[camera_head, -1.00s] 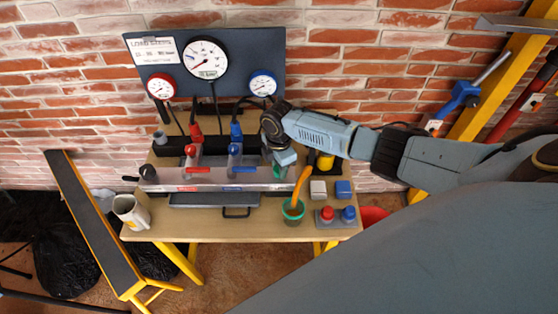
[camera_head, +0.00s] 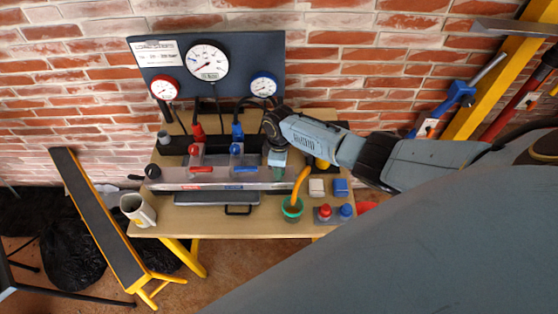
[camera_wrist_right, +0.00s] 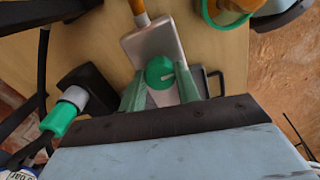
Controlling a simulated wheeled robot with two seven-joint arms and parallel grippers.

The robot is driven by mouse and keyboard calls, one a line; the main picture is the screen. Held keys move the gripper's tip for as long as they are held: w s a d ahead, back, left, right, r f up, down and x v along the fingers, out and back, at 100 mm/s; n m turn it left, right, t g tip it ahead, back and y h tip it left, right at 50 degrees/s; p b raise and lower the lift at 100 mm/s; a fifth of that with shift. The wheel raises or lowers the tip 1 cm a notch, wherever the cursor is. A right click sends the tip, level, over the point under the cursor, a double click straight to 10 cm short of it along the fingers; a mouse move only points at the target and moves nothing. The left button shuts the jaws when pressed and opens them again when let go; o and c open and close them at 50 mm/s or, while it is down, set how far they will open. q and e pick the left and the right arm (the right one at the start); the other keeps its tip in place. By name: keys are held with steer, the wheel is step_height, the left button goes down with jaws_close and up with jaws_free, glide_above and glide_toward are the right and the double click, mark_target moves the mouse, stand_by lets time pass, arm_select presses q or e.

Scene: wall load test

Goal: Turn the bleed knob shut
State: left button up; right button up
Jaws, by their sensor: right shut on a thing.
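The bleed knob appears to be the round green knob (camera_wrist_right: 159,72) with a pale mark on its face, in the right wrist view. My right gripper (camera_wrist_right: 161,88) has its green fingers on either side of it and is shut on it. In the head view the right gripper (camera_head: 277,172) points down at the right part of the silver manifold (camera_head: 215,184), and it mostly hides the knob there. The manifold also carries a red lever (camera_head: 200,169) and a blue lever (camera_head: 244,169). My left gripper is not in view.
A gauge panel (camera_head: 290,50) stands behind the workbench (camera_head: 255,222). A mug (camera_head: 138,209) stands front left. Red (camera_head: 324,212) and blue (camera_head: 346,211) caps stand front right.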

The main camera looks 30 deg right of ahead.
stand_by(0.4)
steer(key=o, duration=1)
step_height(320, 180, up, 14)
steer(key=shift+w+d+f+p, duration=0.1)
steer(key=shift+f+p, duration=0.15)
steer(key=shift+p, duration=0.55)
